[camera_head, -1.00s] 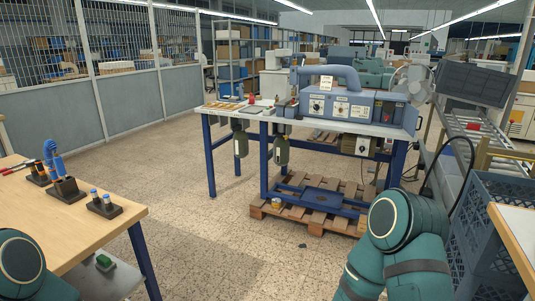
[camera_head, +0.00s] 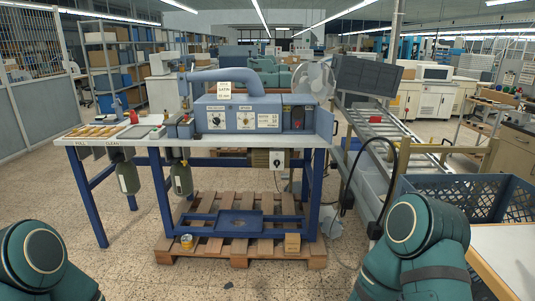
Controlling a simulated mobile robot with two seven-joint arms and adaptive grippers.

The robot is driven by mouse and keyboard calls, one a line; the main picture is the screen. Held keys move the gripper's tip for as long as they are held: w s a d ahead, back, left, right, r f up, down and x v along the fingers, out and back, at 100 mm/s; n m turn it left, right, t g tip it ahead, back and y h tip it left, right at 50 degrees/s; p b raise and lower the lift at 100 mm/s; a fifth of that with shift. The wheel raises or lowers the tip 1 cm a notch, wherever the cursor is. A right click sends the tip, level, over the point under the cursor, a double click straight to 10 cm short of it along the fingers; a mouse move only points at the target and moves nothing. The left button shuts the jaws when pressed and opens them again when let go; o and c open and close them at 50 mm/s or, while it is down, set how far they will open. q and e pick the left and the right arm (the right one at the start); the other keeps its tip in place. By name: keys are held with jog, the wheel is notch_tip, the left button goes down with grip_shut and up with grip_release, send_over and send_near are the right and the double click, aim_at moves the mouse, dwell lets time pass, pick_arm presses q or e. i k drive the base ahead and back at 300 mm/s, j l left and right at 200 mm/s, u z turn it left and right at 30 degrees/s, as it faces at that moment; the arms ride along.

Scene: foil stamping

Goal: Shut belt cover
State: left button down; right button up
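The blue-grey foil stamping machine (camera_head: 240,105) stands on the worktable, with dials on its front and a thick blue pipe on top. At its right end a blue-grey panel (camera_head: 324,122) stands out toward me, beside a dark recess with a red-marked switch (camera_head: 297,118). It looks like an open cover, but I cannot tell for sure that it is the belt cover. Both my arms show only as teal links at the bottom corners. Neither gripper is in view, and nothing of mine touches the machine.
A pallet (camera_head: 240,247) lies under the blue-legged table (camera_head: 125,143). A roller conveyor (camera_head: 395,135) with a dark tilted panel (camera_head: 367,75) stands to the right. A blue crate (camera_head: 470,190) and a black hose (camera_head: 357,165) are at the right. Floor in front is clear.

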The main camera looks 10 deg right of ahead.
aim_at(325, 121)
jog(key=i+z, duration=0.3)
jog(key=i, duration=1.15)
jog(key=i+z, duration=0.35)
jog(key=i+j+z, duration=0.15)
jog(key=i+z, duration=0.2)
jog(key=i+j+z, duration=0.15)
jog(key=i+z, duration=0.2)
jog(key=k, duration=0.05)
